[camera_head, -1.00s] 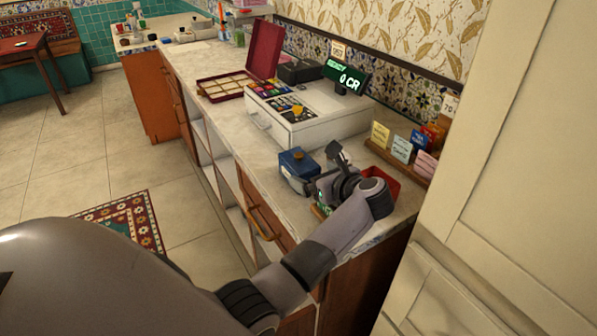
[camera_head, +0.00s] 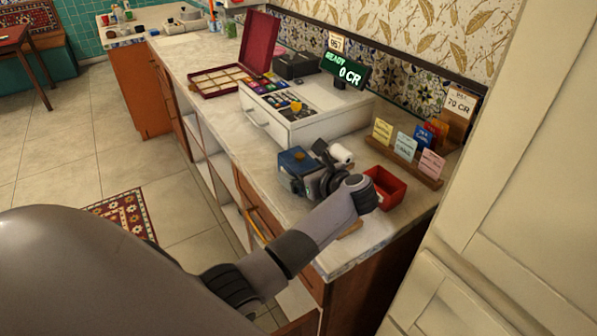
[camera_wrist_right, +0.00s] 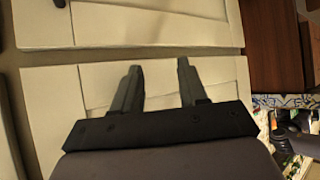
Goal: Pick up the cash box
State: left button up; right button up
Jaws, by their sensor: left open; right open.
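A small box with a blue lid and grey sides (camera_head: 293,161), which looks like the cash box, sits on the counter in front of the cash register. My left gripper (camera_head: 316,168) is right at its right side, with the fingers partly hidden by my own wrist. I cannot tell whether they touch the box. The left gripper is open. My right gripper (camera_wrist_right: 159,80) shows in the right wrist view, open and empty in front of cream cabinet panels, away from the box.
A white cash register (camera_head: 310,117) stands behind the box. A red tray (camera_head: 386,188) and a white roll (camera_head: 341,153) are close to my left wrist. A wooden card rack (camera_head: 405,165) stands along the wall. A cream cabinet (camera_head: 500,200) bounds the right side.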

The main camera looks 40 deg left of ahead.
pick_arm(q)
jog(key=c, duration=1.1)
jog(key=shift+c, duration=0.2)
jog(key=shift+r, duration=0.2)
